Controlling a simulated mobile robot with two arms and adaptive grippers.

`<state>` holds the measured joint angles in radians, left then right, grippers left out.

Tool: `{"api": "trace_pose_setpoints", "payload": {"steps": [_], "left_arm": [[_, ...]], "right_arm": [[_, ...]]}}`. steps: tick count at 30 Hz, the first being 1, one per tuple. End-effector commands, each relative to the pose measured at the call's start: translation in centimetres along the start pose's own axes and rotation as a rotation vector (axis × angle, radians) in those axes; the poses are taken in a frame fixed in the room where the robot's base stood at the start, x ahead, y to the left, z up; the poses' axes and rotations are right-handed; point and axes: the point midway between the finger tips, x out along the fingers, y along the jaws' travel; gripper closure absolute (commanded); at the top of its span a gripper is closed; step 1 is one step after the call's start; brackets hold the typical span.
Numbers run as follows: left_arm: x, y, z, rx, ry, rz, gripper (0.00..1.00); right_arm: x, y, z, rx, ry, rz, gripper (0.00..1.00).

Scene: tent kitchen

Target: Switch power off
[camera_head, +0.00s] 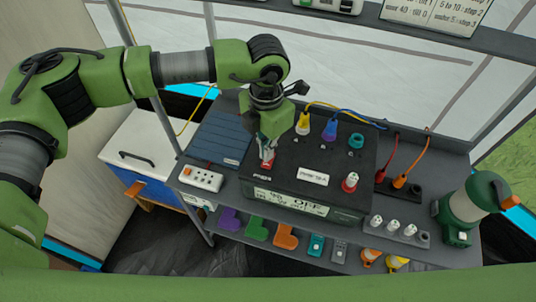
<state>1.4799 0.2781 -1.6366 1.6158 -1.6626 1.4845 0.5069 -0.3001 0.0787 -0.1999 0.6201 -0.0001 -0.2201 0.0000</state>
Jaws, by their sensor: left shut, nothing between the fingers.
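A black power box (335,195) stands on the grey shelf, with a label on its front that seems to read "OFF" and cables plugged into its top. My left gripper (267,163) points down at the left part of the box top, right at a small red and white switch (267,157). The gripper is shut with nothing held, and its fingers partly hide the switch. I cannot tell which way the switch is set, or whether the fingertips touch it. My right gripper is out of view.
Yellow (304,123) and blue (330,128) plugs rise from the box top behind the gripper. A white socket strip (201,178) lies to the left, a green lantern (466,208) to the right. A shelf edge crosses above; coloured pieces (257,229) sit on the level below.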

Motion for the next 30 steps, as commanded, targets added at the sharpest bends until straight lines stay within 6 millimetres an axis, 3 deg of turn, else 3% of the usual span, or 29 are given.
{"api": "trace_pose_setpoints", "payload": {"steps": [15, 30], "left_arm": [[-4.1, 0.0, 0.0, 0.000, -0.001, 0.001, 1.00], [-4.1, 0.0, 0.0, 0.000, 0.000, -0.001, 1.00]], "right_arm": [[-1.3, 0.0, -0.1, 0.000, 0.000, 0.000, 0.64], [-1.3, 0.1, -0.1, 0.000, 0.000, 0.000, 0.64]]}}
